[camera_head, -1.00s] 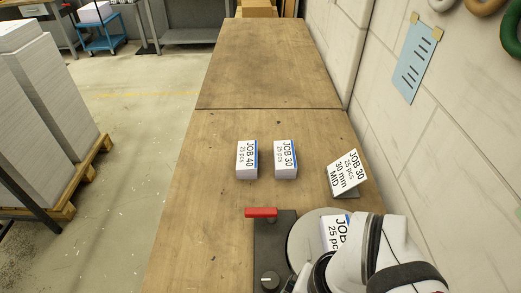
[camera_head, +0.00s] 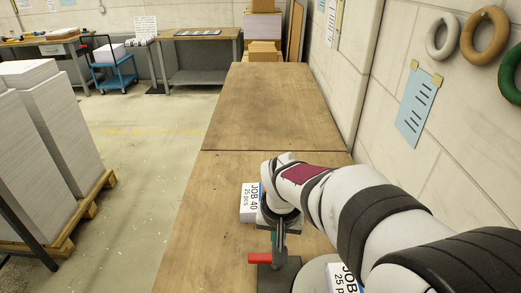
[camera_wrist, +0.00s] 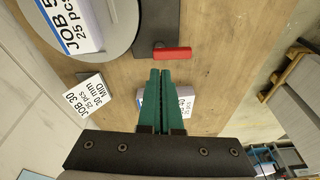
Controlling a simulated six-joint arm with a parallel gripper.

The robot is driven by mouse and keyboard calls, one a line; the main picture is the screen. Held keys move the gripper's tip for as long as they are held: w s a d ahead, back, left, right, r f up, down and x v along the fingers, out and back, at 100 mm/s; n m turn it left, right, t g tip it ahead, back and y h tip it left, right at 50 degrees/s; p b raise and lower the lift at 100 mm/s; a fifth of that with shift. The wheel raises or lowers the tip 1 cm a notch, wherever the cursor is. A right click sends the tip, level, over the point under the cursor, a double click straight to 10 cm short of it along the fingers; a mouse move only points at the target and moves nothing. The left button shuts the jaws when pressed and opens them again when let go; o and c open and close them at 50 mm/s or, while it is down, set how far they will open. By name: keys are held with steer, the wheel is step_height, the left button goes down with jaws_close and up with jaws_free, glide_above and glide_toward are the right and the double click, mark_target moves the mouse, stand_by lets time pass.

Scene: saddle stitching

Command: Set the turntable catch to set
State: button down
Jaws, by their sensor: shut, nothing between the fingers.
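The red catch handle (camera_head: 260,258) sits at the far edge of a dark base plate (camera_head: 275,281), left of the grey turntable disc (camera_head: 310,277). In the wrist view the red handle (camera_wrist: 172,54) lies just beyond my fingertips, with a gap in the picture. My gripper (camera_head: 276,240) points down near the handle on its far side. Its green fingers (camera_wrist: 160,72) are together and empty. A labelled paper stack (camera_wrist: 72,24) rests on the disc. Any set marking on the catch is not readable.
The JOB 40 stack (camera_head: 247,203) stands on the bench right behind my gripper. The JOB 30 sign (camera_wrist: 86,97) stands near the disc in the wrist view. A wall is on the right. The far bench top (camera_head: 265,105) is clear.

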steer(key=n+t, duration=0.1)
steer(key=n, duration=0.1)
glide_above(265, 259)
steer(key=w+a, duration=0.3)
steer(key=w, duration=0.1)
step_height(265, 259, down, 5)
steer(key=shift+s+d+r, duration=0.15)
steer(key=shift+s+r, duration=0.1)
steer(key=x, duration=0.9)
steer(key=shift+f, duration=0.1)
steer(key=s, duration=0.2)
steer(key=shift+s+f, duration=0.35)
steer(key=shift+s, duration=0.45)
